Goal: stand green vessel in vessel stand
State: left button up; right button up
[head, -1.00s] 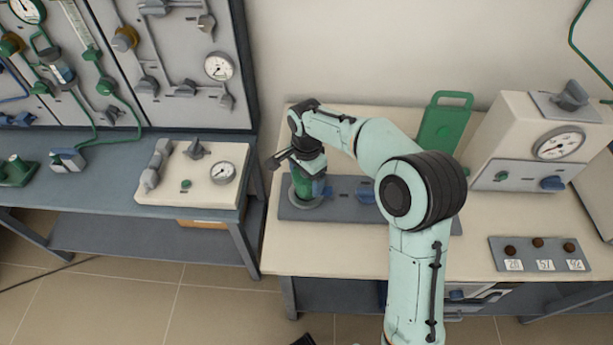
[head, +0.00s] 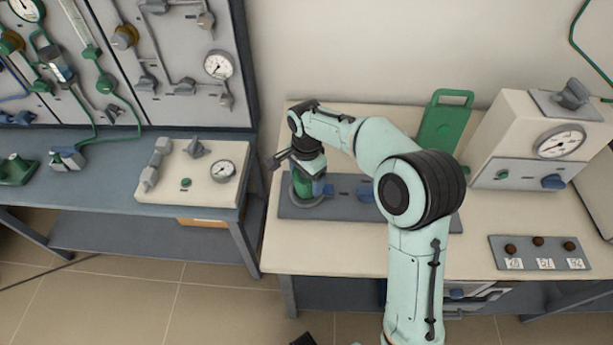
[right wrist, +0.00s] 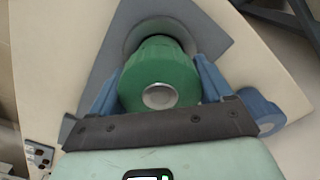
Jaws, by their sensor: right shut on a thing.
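The green vessel (head: 302,187) stands upright at the left end of the grey vessel stand (head: 338,211), with its lower end within the round ring there. In the right wrist view the vessel (right wrist: 160,75) shows its green top with a pale metal disc, and the stand (right wrist: 98,88) lies beneath it. My right gripper (head: 305,180) is over the vessel, its blue fingers (right wrist: 160,88) on either side of it, shut on it. How deep the vessel's base sits in the ring is hidden. My left gripper is not in view.
Blue parts (head: 366,190) stand on the stand to the right of the vessel. A furnace box with a gauge (head: 535,150) and a plate with brown knobs (head: 540,254) are at the right. The table front is clear.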

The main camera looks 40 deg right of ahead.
jog(key=shift+f, duration=0.3)
dwell(0.5)
dwell(0.3)
jog(key=o, duration=1.4)
jog(key=shift+c, duration=0.2)
notch_tip(320, 180, up, 14)
jog(key=p, duration=0.2)
jog(key=shift+f, duration=0.25)
